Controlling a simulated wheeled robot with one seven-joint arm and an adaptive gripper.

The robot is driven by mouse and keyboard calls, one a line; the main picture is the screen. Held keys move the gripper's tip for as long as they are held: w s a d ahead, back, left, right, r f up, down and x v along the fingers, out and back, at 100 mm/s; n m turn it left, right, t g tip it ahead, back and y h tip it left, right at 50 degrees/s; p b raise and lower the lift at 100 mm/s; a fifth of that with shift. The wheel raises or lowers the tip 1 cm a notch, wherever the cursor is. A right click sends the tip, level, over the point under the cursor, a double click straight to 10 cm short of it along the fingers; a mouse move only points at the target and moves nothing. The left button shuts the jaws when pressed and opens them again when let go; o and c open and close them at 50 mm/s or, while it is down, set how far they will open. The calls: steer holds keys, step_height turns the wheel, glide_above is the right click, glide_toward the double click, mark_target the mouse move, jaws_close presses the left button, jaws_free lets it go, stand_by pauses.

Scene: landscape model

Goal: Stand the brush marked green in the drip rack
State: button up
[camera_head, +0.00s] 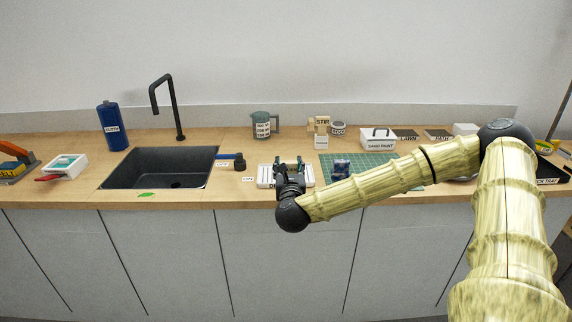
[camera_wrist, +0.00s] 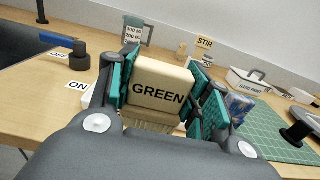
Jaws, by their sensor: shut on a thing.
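The brush marked green (camera_wrist: 157,84) fills the middle of the wrist view. It has a cream block with the word GREEN, and tan bristles (camera_wrist: 150,118) show below the block. My gripper (camera_wrist: 163,92) is shut on the block, with a teal pad on each side. In the head view my gripper (camera_head: 290,166) is over the white slotted drip rack (camera_head: 265,176), near the counter's front edge. The gripper hides part of the rack and its label. The wrist view does not show clearly whether the bristles touch the rack.
The black sink (camera_head: 150,180) with its tall tap lies to the left. A blue-handled valve (camera_head: 239,164) is close left of the rack. A green cutting mat (camera_head: 370,166) and a small blue item (camera_head: 341,168) are to the right. A measuring jug (camera_head: 261,126) stands behind.

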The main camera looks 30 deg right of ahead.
steer(key=x, duration=0.2)
steer(key=p+x, duration=0.1)
steer(key=x, duration=0.5)
steer(key=shift+w+a+f+p, duration=0.15)
steer(key=shift+w+f+p, duration=0.05)
steer(key=shift+f+p, duration=0.65)
steer(key=shift+f, duration=1.25)
steer(key=shift+f, duration=0.2)
steer(key=o, duration=1.1)
steer(key=shift+r, duration=0.1)
steer(key=shift+r, duration=0.15)
